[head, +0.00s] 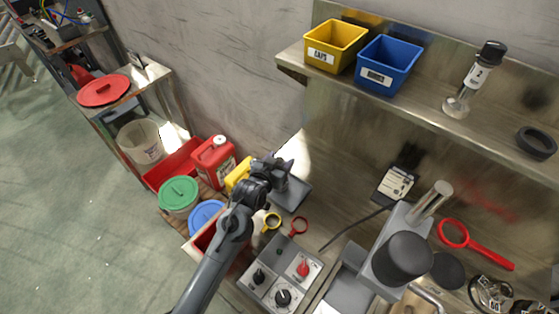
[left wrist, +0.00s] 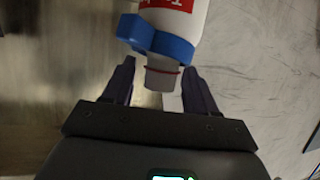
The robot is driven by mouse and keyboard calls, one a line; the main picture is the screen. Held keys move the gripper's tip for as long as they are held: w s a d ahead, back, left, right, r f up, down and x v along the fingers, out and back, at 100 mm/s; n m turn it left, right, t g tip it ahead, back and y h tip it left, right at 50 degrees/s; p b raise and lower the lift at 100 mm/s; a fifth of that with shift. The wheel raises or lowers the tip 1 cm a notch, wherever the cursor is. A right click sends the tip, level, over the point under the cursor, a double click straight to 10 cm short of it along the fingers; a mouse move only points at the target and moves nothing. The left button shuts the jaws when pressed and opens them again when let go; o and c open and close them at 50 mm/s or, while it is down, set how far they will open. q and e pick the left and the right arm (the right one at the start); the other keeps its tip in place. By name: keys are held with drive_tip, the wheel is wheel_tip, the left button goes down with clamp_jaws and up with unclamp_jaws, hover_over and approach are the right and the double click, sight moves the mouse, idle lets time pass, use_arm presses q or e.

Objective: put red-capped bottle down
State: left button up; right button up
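My left gripper (head: 283,165) reaches over the bench beside a grey block in the head view. In the left wrist view a white bottle (left wrist: 190,18) with a red label and a blue band (left wrist: 158,38) comes down from the top edge. Its grey neck end (left wrist: 161,76) has a thin red ring and lies between the two fingers of my left gripper (left wrist: 160,66). The fingers stand apart, with a gap visible at the left side of the neck. No red cap shows. I cannot pick this bottle out in the head view. My right gripper is not in view.
A yellow bin (head: 335,45) and a blue bin (head: 387,63) stand on the shelf. A red jug (head: 213,160) and lidded green (head: 178,193) and blue (head: 207,215) buckets stand left of my arm. A control box (head: 281,279) and a red ring tool (head: 482,246) are on the bench.

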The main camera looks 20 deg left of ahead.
use_arm(q)
drive_tip(key=shift+r, duration=0.1)
drive_tip(key=shift+s+r, duration=0.1)
drive_tip(key=shift+r, duration=0.05)
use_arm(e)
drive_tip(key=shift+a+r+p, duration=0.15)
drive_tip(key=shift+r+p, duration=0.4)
use_arm(q)
drive_tip(key=v, duration=1.1)
drive_tip(key=shift+s+r, duration=0.2)
drive_tip(key=shift+s, duration=0.15)
